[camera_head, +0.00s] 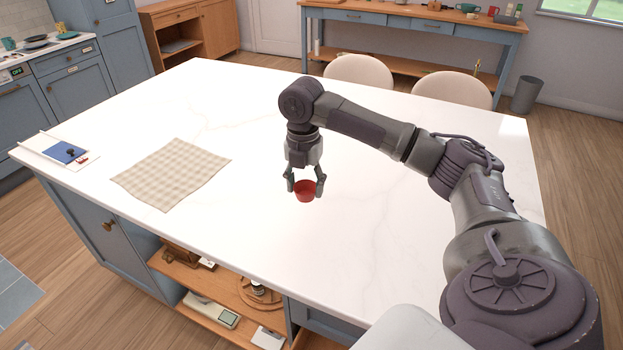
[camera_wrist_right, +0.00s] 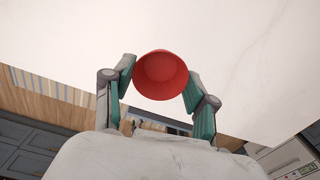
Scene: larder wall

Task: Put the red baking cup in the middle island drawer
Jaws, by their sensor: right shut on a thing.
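The red baking cup (camera_head: 305,189) is between the fingers of my right gripper (camera_head: 306,192), over the white island top (camera_head: 240,115). In the right wrist view the red cup (camera_wrist_right: 160,76) sits between the two teal finger pads of the gripper (camera_wrist_right: 159,84), which is shut on it. I cannot tell whether the cup's base touches the top. On the island's near side, part of a blue front (camera_head: 318,321) shows at the bottom edge; I cannot tell whether it is the middle drawer. My left gripper is out of view.
A checked cloth (camera_head: 172,173) and a tray with a blue item (camera_head: 67,152) lie on the left of the island. Open shelves (camera_head: 212,283) hold several objects under its near edge. Two stools (camera_head: 358,72) stand at the far side. The top around the cup is clear.

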